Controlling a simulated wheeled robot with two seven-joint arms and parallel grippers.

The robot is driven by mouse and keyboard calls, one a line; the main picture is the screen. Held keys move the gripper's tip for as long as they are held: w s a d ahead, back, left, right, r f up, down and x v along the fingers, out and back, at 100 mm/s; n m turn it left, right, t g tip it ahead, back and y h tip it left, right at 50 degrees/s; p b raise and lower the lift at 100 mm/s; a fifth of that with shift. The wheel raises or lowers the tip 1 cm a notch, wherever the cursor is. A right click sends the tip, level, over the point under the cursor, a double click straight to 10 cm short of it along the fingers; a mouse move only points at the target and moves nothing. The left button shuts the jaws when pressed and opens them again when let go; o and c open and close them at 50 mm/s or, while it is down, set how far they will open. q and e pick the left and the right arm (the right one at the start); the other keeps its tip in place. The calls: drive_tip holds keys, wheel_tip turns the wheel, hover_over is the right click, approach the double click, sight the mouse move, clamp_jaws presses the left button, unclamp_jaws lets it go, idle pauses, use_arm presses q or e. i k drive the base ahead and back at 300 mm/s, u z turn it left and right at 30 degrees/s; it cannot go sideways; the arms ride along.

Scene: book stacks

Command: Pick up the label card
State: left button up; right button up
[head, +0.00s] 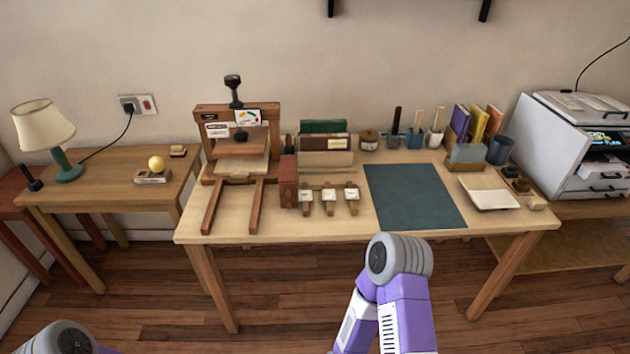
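No single thing is clearly marked as the label card. A small white card (217,130) with dark print is on the left front of the wooden press. A white card with a coloured dial (247,117) is at the press's upper right. Several small pale tags (328,195) sit on wooden pieces at the table's front, right of the press. Their print is too small to read. Neither gripper shows; only parts of my arms are in view, at the bottom centre and bottom left, away from these cards.
The wooden table (280,231) holds a dark green mat (414,196), a cream tray (489,196), pen cups and upright books. A side table at left holds a lamp (45,135) and a yellow ball (156,163). A white printer (570,145) stands at right. The mat is bare.

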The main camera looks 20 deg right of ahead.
sight(328, 195)
drive_tip(key=z, duration=0.65)
drive_tip(key=i, duration=0.85)
drive_tip(key=z, duration=0.9)
